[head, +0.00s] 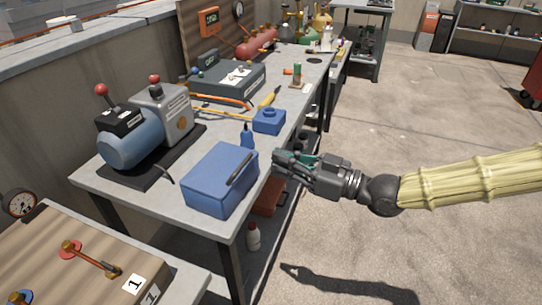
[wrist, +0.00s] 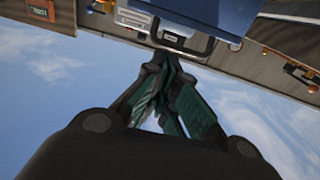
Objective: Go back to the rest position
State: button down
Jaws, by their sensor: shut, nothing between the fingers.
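My gripper (head: 284,160) is at the end of my arm, which reaches in from the right in the head view. It hangs beside the front edge of the workbench (head: 88,178), just right of a blue box (head: 205,185) with a dark handle on top. I cannot tell whether it touches the box. In the wrist view my gripper (wrist: 165,68) has its green-padded fingers drawn together at the tips, with nothing between them. A blue surface and a dark handle show beyond the fingertips.
A blue pump (head: 135,138) on a dark mat, a small blue block (head: 268,121) and a grey case (head: 228,80) stand on the bench. A wooden panel with valves (head: 85,255) is at the lower left. The floor (head: 440,110) on the right is open.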

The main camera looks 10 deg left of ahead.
jog(key=shift+s+d+f, duration=0.1)
jog(key=shift+d+f, duration=0.05)
jog(key=shift+d, duration=0.25)
jog(key=s+d+f+m+h, duration=0.1)
jog(key=s+f+m+h, duration=0.25)
jog(key=f, duration=0.75)
jog(key=s+f+m+h, duration=0.2)
jog(key=f+m, duration=0.2)
jog(key=f, duration=0.7)
jog(key=s+d+f+m+g+h, duration=0.1)
jog(key=s+d+f, duration=0.2)
jog(key=f, duration=0.2)
jog(key=s+d+f+m+h, duration=0.2)
jog(key=f, duration=0.3)
jog(key=s+d+f+m+g+h, duration=0.1)
jog(key=s+d+f, duration=0.2)
jog(key=f, duration=0.2)
jog(key=s+d+f+m+g+h, duration=0.15)
jog(key=s+d+f+h, duration=0.4)
jog(key=d, duration=0.55)
jog(key=s+d+f+m+g+h, duration=0.1)
jog(key=s+d+f+m+h, duration=0.2)
jog(key=s+d+f, duration=0.45)
notch_tip(320, 180, up, 14)
jog(key=d+p, duration=0.2)
jog(key=p, duration=1)
jog(key=shift+d, duration=0.3)
